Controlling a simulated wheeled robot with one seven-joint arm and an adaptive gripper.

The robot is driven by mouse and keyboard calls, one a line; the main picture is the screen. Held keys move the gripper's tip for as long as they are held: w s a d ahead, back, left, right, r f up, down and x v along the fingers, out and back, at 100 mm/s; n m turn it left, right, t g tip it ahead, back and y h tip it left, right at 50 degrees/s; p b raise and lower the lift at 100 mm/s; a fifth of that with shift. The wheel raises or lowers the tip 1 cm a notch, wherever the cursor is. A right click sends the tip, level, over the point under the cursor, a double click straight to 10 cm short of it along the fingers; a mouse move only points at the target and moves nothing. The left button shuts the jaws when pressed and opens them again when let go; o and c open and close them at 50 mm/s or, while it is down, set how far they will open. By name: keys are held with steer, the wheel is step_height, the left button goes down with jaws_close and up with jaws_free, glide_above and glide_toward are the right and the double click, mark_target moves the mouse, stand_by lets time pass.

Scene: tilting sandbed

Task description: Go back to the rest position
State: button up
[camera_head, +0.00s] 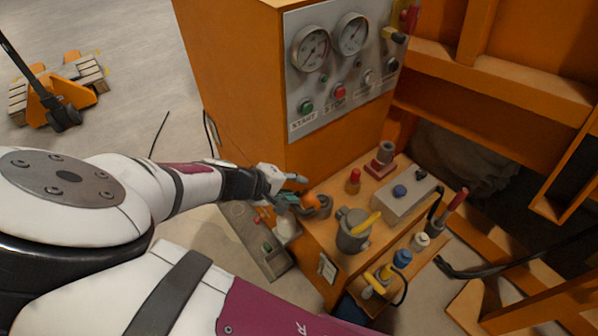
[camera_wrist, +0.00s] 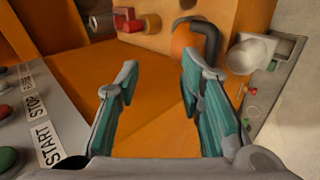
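My gripper (camera_head: 286,200) is at the left end of the orange machine's ledge, below the control panel (camera_head: 340,70). In the wrist view my gripper (camera_wrist: 160,80) has its two teal-padded fingers spread wide apart, with only the orange machine surface (camera_wrist: 150,120) behind the gap. Nothing is held between them. An orange ball-shaped part with a dark curved piece (camera_head: 312,203) is just right of the fingers in the head view. It also shows beyond the fingertips in the wrist view (camera_wrist: 185,40). I cannot tell whether the fingers touch it.
The ledge carries a grey pot-like part with a yellow handle (camera_head: 353,230), a grey box with a blue button (camera_head: 400,192) and a red knob (camera_head: 354,181). The panel has START and STOP buttons (camera_head: 339,91). A pallet truck (camera_head: 60,95) stands far left on open floor.

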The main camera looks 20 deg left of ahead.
steer(key=d+r+m+g+y, duration=0.4)
steer(key=d+r+m+g, duration=0.3)
steer(key=d+r, duration=1.45)
steer(key=s+d+r+m+t, duration=0.4)
steer(key=s+d+r, duration=0.7)
steer(key=s+d, duration=0.3)
steer(key=shift+s+r+y, duration=0.2)
steer(key=shift+s+y, duration=0.2)
steer(key=shift+s, duration=0.6)
steer(key=shift+d, duration=0.1)
